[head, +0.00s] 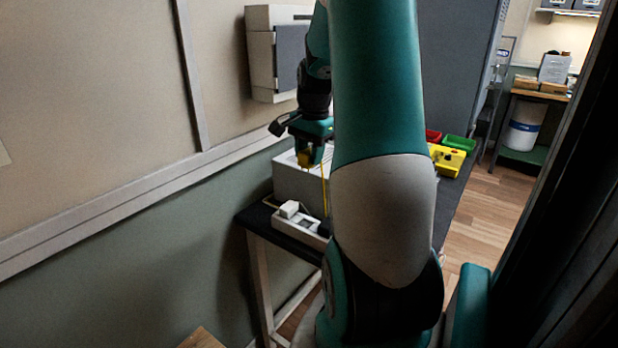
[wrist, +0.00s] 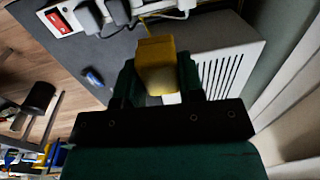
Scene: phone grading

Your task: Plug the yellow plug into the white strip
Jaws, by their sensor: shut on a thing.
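My gripper (head: 314,148) is shut on the yellow plug (head: 304,160), held in the air above the table. In the wrist view the yellow plug (wrist: 155,62) sits between the two dark green fingers of my gripper (wrist: 157,80). A thin yellow cord hangs down from it in the head view. The white strip (head: 297,227) lies on the table below, partly hidden behind my arm in the head view. In the wrist view the strip (wrist: 47,23) shows a red switch at its left end, with dark plugs on it. The plug is apart from the strip.
A pale vented box (head: 292,181) stands on the dark table, close to the strip. A white plug (head: 289,209) is at the strip. A small blue item (wrist: 93,77) lies on the table.

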